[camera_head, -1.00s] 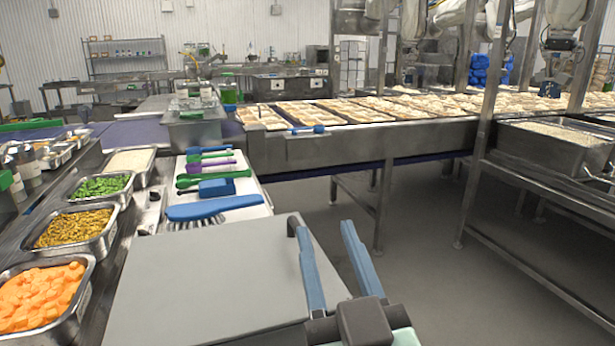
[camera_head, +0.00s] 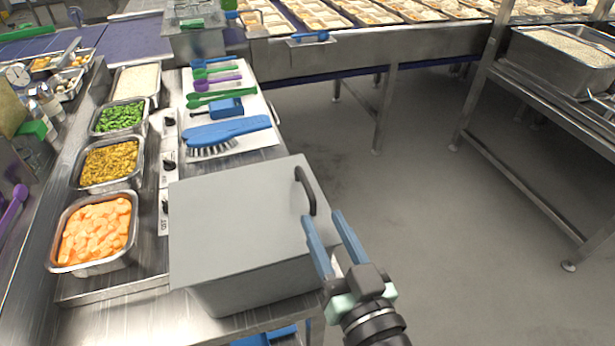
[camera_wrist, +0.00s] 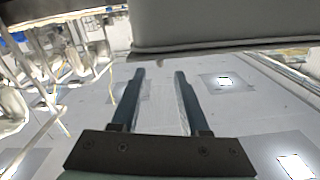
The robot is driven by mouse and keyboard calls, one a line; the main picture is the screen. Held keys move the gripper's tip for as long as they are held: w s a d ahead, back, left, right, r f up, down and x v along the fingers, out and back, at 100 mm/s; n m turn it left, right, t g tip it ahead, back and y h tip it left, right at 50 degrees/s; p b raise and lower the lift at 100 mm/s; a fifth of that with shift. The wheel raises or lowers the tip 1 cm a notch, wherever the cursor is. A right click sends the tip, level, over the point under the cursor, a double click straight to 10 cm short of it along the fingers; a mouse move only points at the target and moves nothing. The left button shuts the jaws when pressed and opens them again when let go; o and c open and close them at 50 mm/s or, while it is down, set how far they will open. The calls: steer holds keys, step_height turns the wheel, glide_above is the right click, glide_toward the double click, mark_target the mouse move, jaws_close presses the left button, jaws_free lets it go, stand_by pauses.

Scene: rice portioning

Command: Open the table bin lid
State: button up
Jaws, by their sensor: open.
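The table bin (camera_head: 255,285) is a grey box near the front end of the steel table. Its flat grey lid (camera_head: 235,220) is closed. A dark curved handle (camera_head: 308,190) stands on the lid's right edge. My gripper (camera_head: 322,217) is just below and right of the handle in the head view, its two blue fingers apart with nothing between them. In the wrist view, the open fingers (camera_wrist: 160,74) point toward a grey body, likely the bin (camera_wrist: 220,28), at the upper right. The handle is not clearly made out there.
A blue brush (camera_head: 228,130) and several spoons lie on a white board behind the bin. Open floor (camera_head: 430,220) lies right of the table.

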mark_target(313, 201)
steer(key=p+x, duration=0.2)
steer(key=x, duration=0.6)
steer(key=shift+w+a, duration=0.1)
steer(key=shift+w, duration=0.15)
jaws_close()
stand_by(1.0)
